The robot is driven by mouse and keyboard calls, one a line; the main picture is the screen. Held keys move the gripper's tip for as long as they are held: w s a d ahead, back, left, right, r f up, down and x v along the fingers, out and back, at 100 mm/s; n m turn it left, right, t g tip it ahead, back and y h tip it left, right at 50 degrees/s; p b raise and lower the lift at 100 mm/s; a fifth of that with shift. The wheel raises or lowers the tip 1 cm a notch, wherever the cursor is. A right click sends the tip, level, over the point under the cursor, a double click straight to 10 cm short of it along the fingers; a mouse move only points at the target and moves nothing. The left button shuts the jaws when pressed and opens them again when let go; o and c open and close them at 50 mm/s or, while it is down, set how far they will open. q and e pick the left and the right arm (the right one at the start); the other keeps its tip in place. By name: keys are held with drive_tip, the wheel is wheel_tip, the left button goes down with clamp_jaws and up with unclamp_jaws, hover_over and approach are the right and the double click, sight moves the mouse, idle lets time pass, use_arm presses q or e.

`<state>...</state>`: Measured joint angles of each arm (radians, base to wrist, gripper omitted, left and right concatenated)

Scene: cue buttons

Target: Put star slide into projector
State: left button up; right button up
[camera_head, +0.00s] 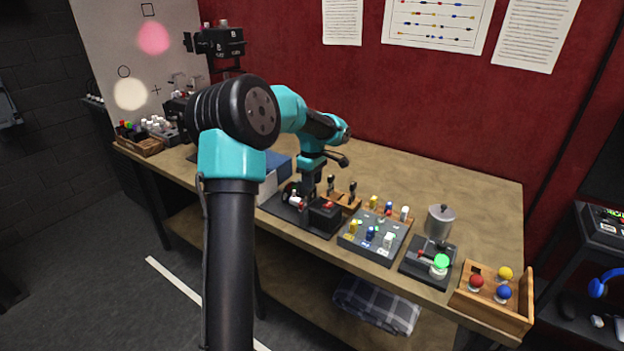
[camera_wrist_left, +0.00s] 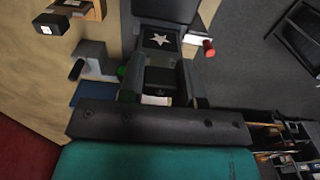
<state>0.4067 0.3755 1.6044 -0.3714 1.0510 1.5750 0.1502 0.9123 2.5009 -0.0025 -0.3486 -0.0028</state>
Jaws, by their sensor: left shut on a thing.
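The star slide (camera_wrist_left: 162,40), a dark plate with a white star, shows in the left wrist view at the fingertips of my left gripper (camera_wrist_left: 160,72). The gripper is shut on it, with a finger on each side. A dark block, apparently the projector (camera_wrist_left: 165,9), is right beyond the slide, with a red knob (camera_wrist_left: 208,47) to the right. In the head view my left gripper (camera_head: 311,184) points down at a black device with a red top (camera_head: 325,214) on a dark base. The slide is hidden there, and I cannot tell whether it is in a slot. My right gripper is out of view.
A small wooden rack (camera_head: 343,201) with black-handled pieces stands close to the right of the gripper. Further right are a grey panel with coloured pegs (camera_head: 359,247), a stand with a green lamp (camera_head: 440,261) and a wooden tray of coloured balls (camera_head: 497,309).

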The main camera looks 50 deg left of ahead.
sight(312, 203)
use_arm(q)
drive_tip(key=shift+f, duration=2.55)
idle(1.2)
drive_tip(key=o, duration=1.2)
drive_tip(key=shift+c, duration=0.2)
drive_tip(key=shift+r, duration=0.1)
drive_tip(key=shift+r, duration=3.4)
